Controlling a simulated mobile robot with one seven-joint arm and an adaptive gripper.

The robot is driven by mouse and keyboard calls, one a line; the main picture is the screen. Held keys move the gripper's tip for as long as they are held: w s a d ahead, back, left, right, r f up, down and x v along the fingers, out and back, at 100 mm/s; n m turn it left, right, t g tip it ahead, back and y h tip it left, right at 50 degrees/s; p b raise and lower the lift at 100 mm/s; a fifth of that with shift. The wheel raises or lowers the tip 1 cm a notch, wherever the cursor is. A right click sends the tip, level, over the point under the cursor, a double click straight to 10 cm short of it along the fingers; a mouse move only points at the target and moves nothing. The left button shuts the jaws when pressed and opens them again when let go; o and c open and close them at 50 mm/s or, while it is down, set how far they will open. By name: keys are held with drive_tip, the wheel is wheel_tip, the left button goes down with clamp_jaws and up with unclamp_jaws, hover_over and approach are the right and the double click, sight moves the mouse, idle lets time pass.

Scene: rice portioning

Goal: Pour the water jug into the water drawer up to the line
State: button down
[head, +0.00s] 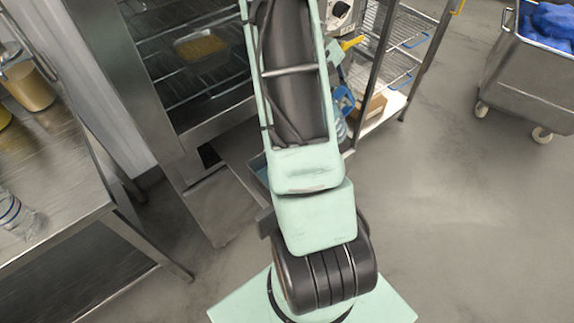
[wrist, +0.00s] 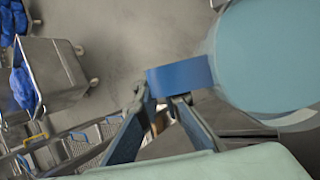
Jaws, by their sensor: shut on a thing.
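My gripper (wrist: 165,97) is shut on the blue handle (wrist: 180,75) of the water jug. The jug's pale blue body (wrist: 268,50) fills the upper right of the wrist view. In the head view the jug's blue handle (head: 343,101) shows just right of my arm, which hides most of the jug and my gripper. A drawer (head: 236,153) stands out from the foot of the steel cabinet, with a bluish part beside my arm; I take it for the water drawer. My arm covers much of it. Its line and water level cannot be seen.
The steel cabinet (head: 153,92) has racks with a tray of grain (head: 200,46). A steel table (head: 60,180) stands at left with a clear bottle (head: 17,215). A wire shelf (head: 398,50) is right of my arm. A wheeled bin (head: 530,80) stands farther right. The floor between is clear.

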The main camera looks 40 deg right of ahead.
sight(338, 98)
drive_tip(key=shift+a+r+h+b, duration=0.4)
drive_tip(key=shift+a+h+b, duration=0.15)
drive_tip(key=shift+b, duration=0.4)
drive_tip(key=shift+a+r+b, duration=0.1)
drive_tip(key=shift+a+b, duration=0.15)
drive_tip(key=shift+b, duration=0.1)
drive_tip(key=shift+s+a+h+b, duration=0.1)
drive_tip(key=shift+a+h+b, duration=0.2)
drive_tip(key=shift+h+b, duration=0.45)
drive_tip(key=shift+a+f+b, duration=0.1)
drive_tip(key=shift+f+b, duration=0.1)
drive_tip(key=shift+b, duration=0.3)
drive_tip(key=shift+f+m+b, duration=0.1)
drive_tip(key=shift+m+b, duration=0.2)
drive_tip(key=shift+b, duration=0.05)
drive_tip(key=shift+a, duration=0.15)
drive_tip(key=shift+a+r+h+b, duration=0.6)
drive_tip(key=shift+h+b, duration=0.4)
drive_tip(key=shift+b, duration=0.8)
